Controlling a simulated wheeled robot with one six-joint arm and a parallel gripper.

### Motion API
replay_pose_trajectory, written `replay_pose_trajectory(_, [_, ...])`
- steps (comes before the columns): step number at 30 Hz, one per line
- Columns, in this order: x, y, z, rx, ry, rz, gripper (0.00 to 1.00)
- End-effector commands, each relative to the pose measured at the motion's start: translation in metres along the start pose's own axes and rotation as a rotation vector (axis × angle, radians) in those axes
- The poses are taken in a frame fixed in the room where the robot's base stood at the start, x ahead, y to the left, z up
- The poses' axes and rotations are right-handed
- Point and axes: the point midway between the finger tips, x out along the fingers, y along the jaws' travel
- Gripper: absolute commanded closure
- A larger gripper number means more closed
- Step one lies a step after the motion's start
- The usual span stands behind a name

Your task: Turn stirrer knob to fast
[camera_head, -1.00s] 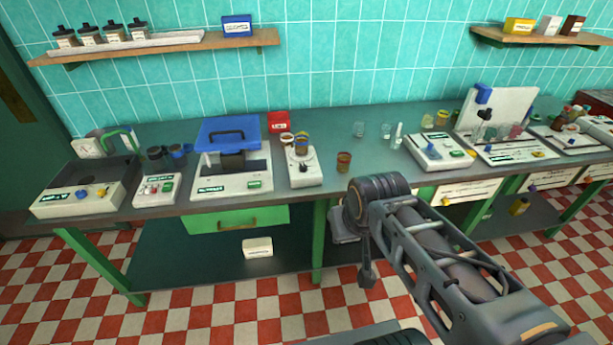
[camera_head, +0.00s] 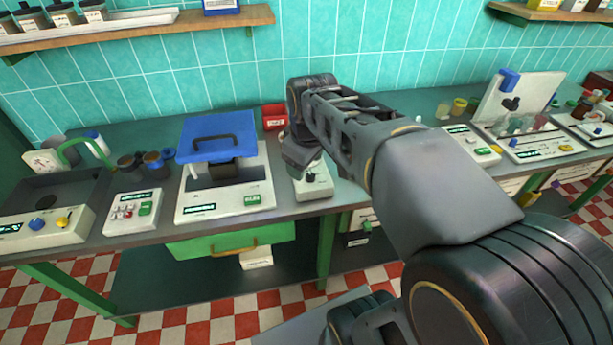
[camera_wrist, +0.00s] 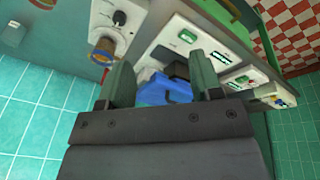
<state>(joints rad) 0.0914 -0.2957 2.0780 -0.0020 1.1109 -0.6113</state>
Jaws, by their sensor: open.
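The stirrer is a small white unit (camera_head: 313,184) on the bench, with a dark knob (camera_head: 310,178) on its front part. My arm's end hangs over its back part in the head view and hides what stands there. In the wrist view the stirrer (camera_wrist: 138,12) is at top left, with its black knob (camera_wrist: 119,18) and an amber-banded beaker (camera_wrist: 103,55). My gripper (camera_wrist: 161,62) is open and empty, its two fingers apart. In that view the knob lies beyond the left finger, not between the fingers.
A white unit with a blue lid (camera_head: 218,138) stands left of the stirrer. A red box (camera_head: 274,117) is behind, near the wall. A wooden shelf (camera_head: 150,32) hangs above.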

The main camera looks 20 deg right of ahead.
Motion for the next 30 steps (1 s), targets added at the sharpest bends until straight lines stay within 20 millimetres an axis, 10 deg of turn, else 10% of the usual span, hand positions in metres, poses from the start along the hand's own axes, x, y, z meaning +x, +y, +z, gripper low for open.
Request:
replay_pose_trajectory(15, [0.089,0.116,-0.067,-0.93,-0.115,-0.214,0.41])
replay_pose_trajectory(30, [0.164,0.115,-0.053,-1.002,-0.114,-0.239,0.41])
